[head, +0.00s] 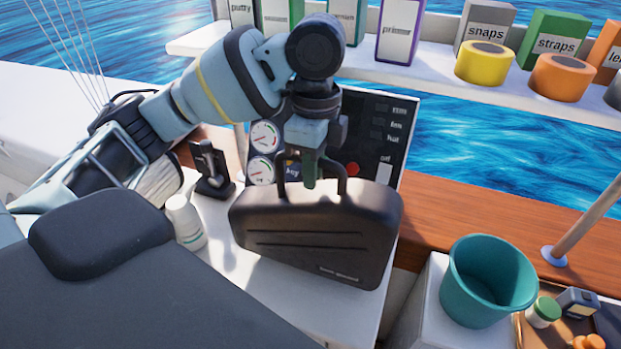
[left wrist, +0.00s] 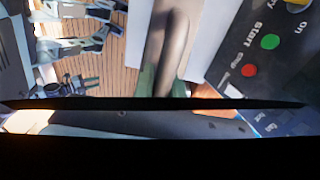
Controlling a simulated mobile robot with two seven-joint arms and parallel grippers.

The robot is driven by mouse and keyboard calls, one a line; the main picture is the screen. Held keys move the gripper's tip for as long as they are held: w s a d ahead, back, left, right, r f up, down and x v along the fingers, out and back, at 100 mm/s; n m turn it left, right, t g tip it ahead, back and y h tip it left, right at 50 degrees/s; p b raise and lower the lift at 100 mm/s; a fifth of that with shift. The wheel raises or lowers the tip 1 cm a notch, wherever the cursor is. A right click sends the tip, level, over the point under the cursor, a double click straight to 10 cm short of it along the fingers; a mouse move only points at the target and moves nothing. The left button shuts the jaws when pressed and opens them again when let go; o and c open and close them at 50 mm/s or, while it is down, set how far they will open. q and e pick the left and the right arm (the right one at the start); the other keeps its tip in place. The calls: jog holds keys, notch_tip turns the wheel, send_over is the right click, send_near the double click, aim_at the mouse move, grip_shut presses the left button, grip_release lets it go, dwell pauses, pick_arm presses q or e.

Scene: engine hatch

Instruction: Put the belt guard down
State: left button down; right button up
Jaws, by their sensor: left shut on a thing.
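The belt guard (head: 316,236) is a dark, case-like cover with ribs on its face and a handle on top. In the head view it stands roughly upright, slightly tilted, over the white surface (head: 255,285); I cannot tell whether its lower edge touches. My left gripper (head: 311,180) comes down from above and is shut on the guard's handle. In the left wrist view the dark guard (left wrist: 150,125) fills the lower part, partly behind black bands. My right gripper is not in view.
A control panel (head: 381,135) with gauges stands behind the guard. A black lever unit (head: 211,170) and a white bottle (head: 185,222) are at its left. A teal bucket (head: 487,281) stands at the right. A shelf (head: 440,78) with boxes and tape rolls runs along the back.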

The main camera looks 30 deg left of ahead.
aim_at(310, 192)
pick_arm(q)
jog(key=shift+a+r, duration=0.1)
jog(key=shift+w+a, duration=0.35)
jog(key=shift+a, duration=0.15)
jog(key=shift+f+b, duration=0.3)
jog(key=shift+f, duration=1.55)
jog(key=c, duration=1.8)
grip_release()
jog(key=shift+f, duration=0.15)
jog(key=o, duration=0.4)
jog(key=shift+s, duration=0.1)
